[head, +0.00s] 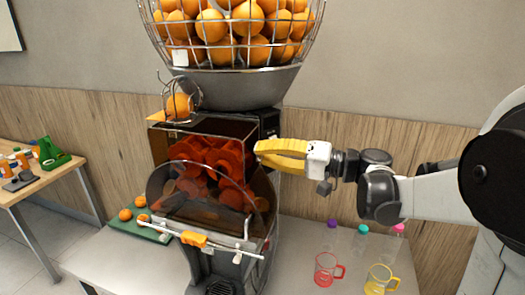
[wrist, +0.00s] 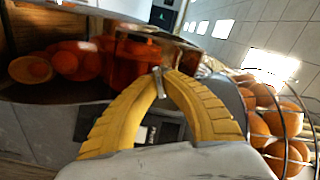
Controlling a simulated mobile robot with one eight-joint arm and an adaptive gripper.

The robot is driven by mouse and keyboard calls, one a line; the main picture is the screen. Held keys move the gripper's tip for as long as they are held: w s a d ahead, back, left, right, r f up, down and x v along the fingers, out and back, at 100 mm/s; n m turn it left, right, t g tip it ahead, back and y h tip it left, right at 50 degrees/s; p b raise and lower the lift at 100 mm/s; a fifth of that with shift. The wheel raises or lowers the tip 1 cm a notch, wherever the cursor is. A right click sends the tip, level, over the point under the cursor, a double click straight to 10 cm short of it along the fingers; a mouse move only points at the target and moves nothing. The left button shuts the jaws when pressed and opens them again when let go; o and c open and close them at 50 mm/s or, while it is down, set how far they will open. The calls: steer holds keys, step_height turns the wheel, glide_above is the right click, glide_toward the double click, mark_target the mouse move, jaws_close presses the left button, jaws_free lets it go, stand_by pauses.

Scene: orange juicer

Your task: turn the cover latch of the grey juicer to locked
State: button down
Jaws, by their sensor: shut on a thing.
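The grey juicer (head: 240,85) stands on the table with its transparent cover (head: 215,130) in front of the red-orange pressing parts. My gripper (head: 258,149) reaches in from the right, its yellow fingers at the upper right side of the cover. In the wrist view my gripper (wrist: 165,75) has its fingertips closed on a small silver lever, the cover latch (wrist: 159,86), beside the cover. In the head view the latch is hidden by the fingers. I cannot tell whether it is turned to locked.
A wire basket of oranges (head: 235,25) sits on top of the juicer. A red mug (head: 326,270), a yellow mug (head: 380,280) and coloured-cap bottles (head: 363,230) stand on the table at right. A green board with oranges (head: 125,220) lies at left.

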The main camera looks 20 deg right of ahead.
steer(key=m, duration=0.4)
steer(key=shift+m, duration=0.4)
steer(key=shift+f, duration=0.1)
stand_by(0.3)
steer(key=c, duration=1.5)
jaws_free()
steer(key=shift+d, duration=0.1)
steer(key=v, duration=1.1)
steer(key=shift+s+d, duration=0.25)
steer(key=shift+d, duration=0.05)
